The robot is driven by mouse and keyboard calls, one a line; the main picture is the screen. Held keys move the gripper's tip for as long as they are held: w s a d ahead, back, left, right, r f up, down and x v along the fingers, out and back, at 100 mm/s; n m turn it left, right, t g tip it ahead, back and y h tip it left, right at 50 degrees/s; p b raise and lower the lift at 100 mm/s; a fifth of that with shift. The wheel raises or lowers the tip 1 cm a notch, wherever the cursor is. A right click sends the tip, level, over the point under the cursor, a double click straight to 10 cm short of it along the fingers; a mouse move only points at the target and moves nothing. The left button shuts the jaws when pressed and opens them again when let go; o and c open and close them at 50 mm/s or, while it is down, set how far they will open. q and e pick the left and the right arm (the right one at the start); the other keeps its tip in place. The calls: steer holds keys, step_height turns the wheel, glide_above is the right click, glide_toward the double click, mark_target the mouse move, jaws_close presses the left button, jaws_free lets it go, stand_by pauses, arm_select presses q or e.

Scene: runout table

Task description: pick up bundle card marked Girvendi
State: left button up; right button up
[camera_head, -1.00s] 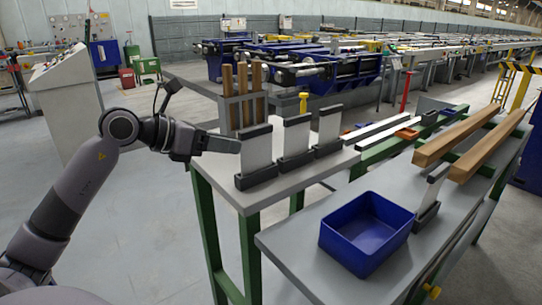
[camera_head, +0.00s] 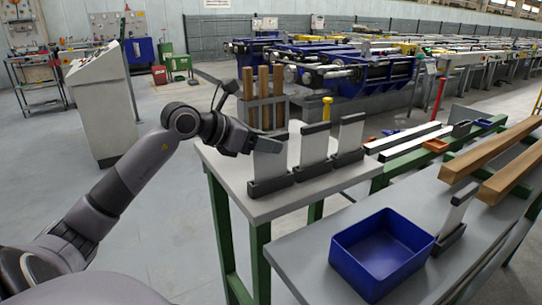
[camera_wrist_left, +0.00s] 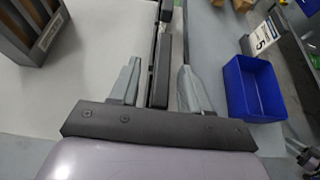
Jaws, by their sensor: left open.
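Three white cards with dark top edges stand upright in dark holders on the left table: the near-left card (camera_head: 270,160), the middle card (camera_head: 314,146) and the far-right card (camera_head: 350,134). No name is legible on them, so I cannot tell which is marked Girvendi. My left gripper (camera_head: 252,141) is at the upper left of the near-left card, overlapping its edge in the head view. In the left wrist view the gripper (camera_wrist_left: 157,78) is open, with dark upright-card edges between its fingers; contact cannot be told. My right gripper is not in view.
A blue bin (camera_head: 345,262) sits on the right grey table, beside another card in a holder (camera_head: 452,220); this card shows a "5" in the left wrist view (camera_wrist_left: 265,38). Wooden posts stand in a grey rack (camera_head: 243,112) behind the cards. Wooden beams (camera_head: 490,150) lie at right.

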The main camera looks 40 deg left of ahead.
arm_select(q)
steer(key=shift+x, duration=0.95)
jaws_close()
steer(key=shift+r, duration=0.15)
